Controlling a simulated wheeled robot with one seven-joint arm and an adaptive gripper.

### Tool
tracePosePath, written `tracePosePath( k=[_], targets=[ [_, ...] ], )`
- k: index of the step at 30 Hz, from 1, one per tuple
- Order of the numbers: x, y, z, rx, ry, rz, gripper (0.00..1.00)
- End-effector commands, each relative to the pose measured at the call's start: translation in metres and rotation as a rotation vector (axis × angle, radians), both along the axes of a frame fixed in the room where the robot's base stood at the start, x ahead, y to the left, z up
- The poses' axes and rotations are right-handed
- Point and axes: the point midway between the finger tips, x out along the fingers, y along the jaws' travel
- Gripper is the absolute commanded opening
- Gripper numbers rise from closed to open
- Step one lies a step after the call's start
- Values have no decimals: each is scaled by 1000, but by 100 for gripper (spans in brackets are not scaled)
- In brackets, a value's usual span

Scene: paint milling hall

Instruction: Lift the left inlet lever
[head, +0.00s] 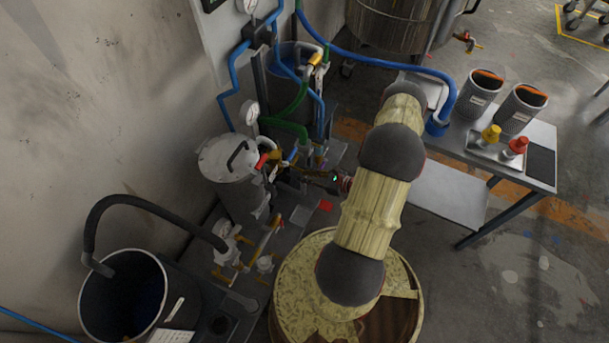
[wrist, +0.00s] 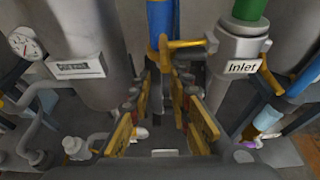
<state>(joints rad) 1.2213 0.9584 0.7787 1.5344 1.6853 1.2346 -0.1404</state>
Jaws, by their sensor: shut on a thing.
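The left inlet lever (wrist: 187,44) is a yellow handle at the top centre of the wrist view. It runs left from a grey fitting carrying the "Inlet" label (wrist: 243,66) and bends down near a blue pipe. My gripper (wrist: 167,78) has its two fingers just below and around the lever's bent end. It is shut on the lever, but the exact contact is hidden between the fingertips. Another yellow lever (wrist: 269,82) is at the right of the label. In the head view my gripper (head: 288,173) reaches left into the pipework beside the grey vessel (head: 229,162), and the lever is hard to make out.
Green and blue hoses and gauges crowd the pipework. A black bucket (head: 122,300) stands at lower left, and a large round drum (head: 292,290) is under my arm. A side table (head: 541,150) holds two grey containers. The floor at right is mostly clear.

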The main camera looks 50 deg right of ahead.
Motion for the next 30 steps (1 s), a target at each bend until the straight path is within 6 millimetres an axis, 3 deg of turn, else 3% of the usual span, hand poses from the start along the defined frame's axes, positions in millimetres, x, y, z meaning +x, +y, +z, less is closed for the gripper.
tracePosePath(
  k=[2,21,30],
  targets=[
    [-13,8,-4,16,8,5,0],
    [-76,-20,-1,4,2,-3,0],
    [-84,-22,-1,3,3,0,0]
  ],
)
